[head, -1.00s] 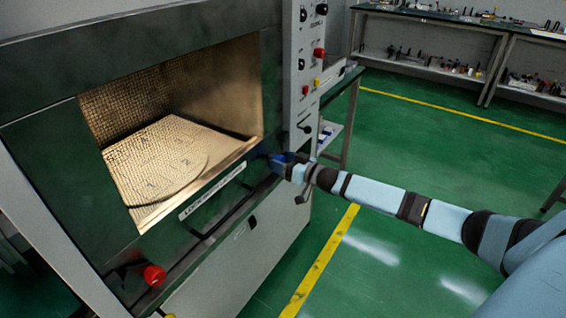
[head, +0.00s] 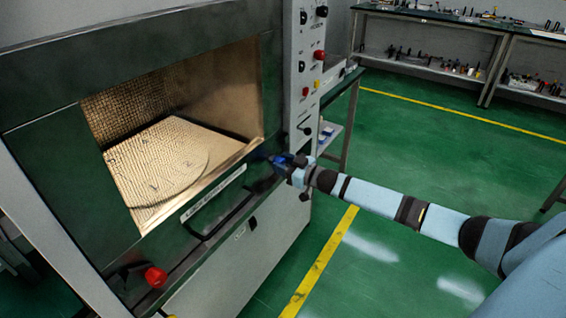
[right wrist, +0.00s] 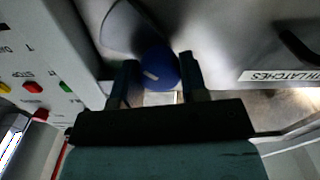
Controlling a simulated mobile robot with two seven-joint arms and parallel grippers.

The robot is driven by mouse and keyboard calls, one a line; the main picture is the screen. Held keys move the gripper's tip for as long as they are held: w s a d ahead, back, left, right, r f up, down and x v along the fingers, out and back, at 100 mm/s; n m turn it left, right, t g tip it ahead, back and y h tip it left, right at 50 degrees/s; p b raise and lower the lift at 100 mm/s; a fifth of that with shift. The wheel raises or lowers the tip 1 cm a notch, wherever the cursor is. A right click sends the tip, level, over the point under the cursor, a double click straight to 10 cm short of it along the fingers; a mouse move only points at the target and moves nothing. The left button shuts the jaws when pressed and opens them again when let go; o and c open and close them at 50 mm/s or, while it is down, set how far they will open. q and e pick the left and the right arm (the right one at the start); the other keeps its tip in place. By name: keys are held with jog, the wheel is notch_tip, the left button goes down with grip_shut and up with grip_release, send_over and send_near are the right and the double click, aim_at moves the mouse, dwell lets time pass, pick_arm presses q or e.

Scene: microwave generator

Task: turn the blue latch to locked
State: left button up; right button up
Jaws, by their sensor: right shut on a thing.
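The blue latch (right wrist: 154,67) is a round blue knob with a white mark, between the two fingers of my right gripper (right wrist: 157,80) in the right wrist view. My right gripper is shut on it. In the head view the blue latch (head: 279,159) sits at the right end of the door's lower edge, partly hidden by my right gripper (head: 284,161). My left gripper is not in view.
A red knob (head: 155,277) is at the lower left of the door. A black handle (head: 215,225) runs along the door's lower edge. A control panel (head: 310,80) with buttons stands right of the opening. The green floor (head: 420,150) at right is clear.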

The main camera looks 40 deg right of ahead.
jog(key=shift+n, duration=1)
jog(key=n, duration=0.5)
jog(key=shift+f, duration=0.1)
jog(key=n, duration=0.6)
jog(key=shift+b, duration=0.4)
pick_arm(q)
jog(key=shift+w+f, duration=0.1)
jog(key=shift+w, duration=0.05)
pick_arm(e)
jog(key=shift+n, duration=0.6)
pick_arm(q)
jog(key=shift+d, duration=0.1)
pick_arm(e)
jog(key=o, duration=0.9)
jog(key=shift+o, duration=0.2)
